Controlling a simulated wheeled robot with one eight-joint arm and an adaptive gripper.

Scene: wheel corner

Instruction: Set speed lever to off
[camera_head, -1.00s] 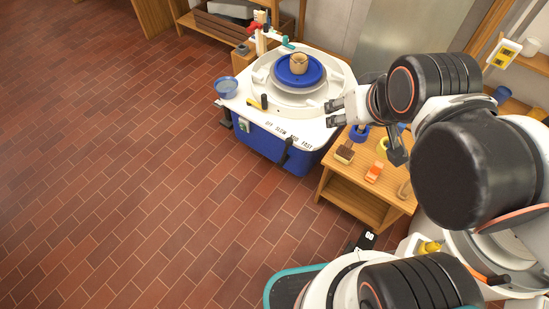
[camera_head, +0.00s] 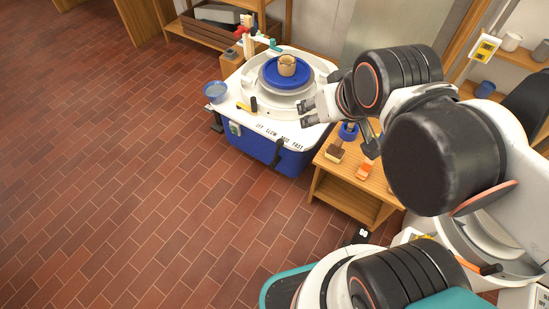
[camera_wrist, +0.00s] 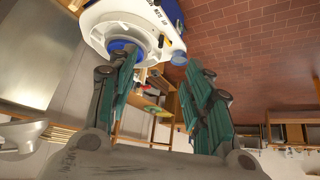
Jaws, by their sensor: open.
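The pottery wheel (camera_head: 238,105) has a white deck, a blue body and a blue disc (camera_head: 271,73) on top. OFF, SLOW, MED and FAST run along its front edge. A dark upright piece (camera_head: 279,150) at that edge, below the lettering, looks like the speed lever, but I cannot tell for certain or read its setting. My gripper (camera_head: 307,113) is open and empty, at the right side of the deck in the head view; I cannot tell its height. In the wrist view the teal-padded fingers of my gripper (camera_wrist: 162,68) are apart, with the lettered deck (camera_wrist: 105,22) beyond.
A tan clay piece (camera_head: 287,66) sits on the disc. A wooden shelf (camera_head: 345,187) with small tools stands right of the wheel. The brick floor (camera_head: 130,200) in front is clear.

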